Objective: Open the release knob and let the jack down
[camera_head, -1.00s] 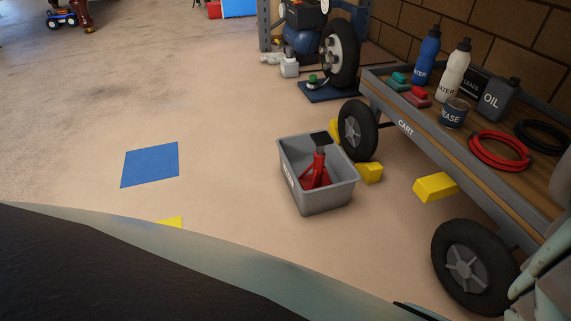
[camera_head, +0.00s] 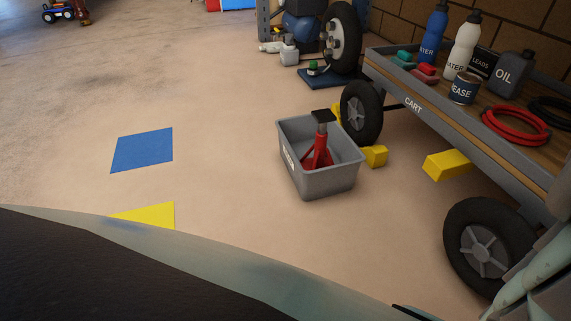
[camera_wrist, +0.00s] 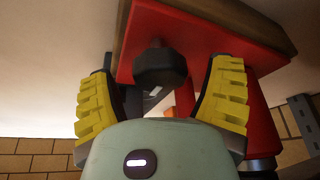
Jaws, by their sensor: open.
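In the wrist view a black faceted knob (camera_wrist: 160,66) sticks out from a red metal body (camera_wrist: 210,42), which looks like part of the jack. My gripper (camera_wrist: 163,72) has its two yellow ribbed fingers spread wide, one on each side of the knob. Nothing is held between them. I cannot tell whether either finger touches the knob. The head view does not clearly show the jack or my gripper; a pale green part of mine fills its lower edge.
A grey bin (camera_head: 330,183) with a red stand (camera_head: 318,155) inside sits on the floor by a loaded cart (camera_head: 440,120). Yellow chocks (camera_head: 448,165) lie near its wheels. A blue floor square (camera_head: 142,150) and yellow marking (camera_head: 150,215) lie left, with open floor around.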

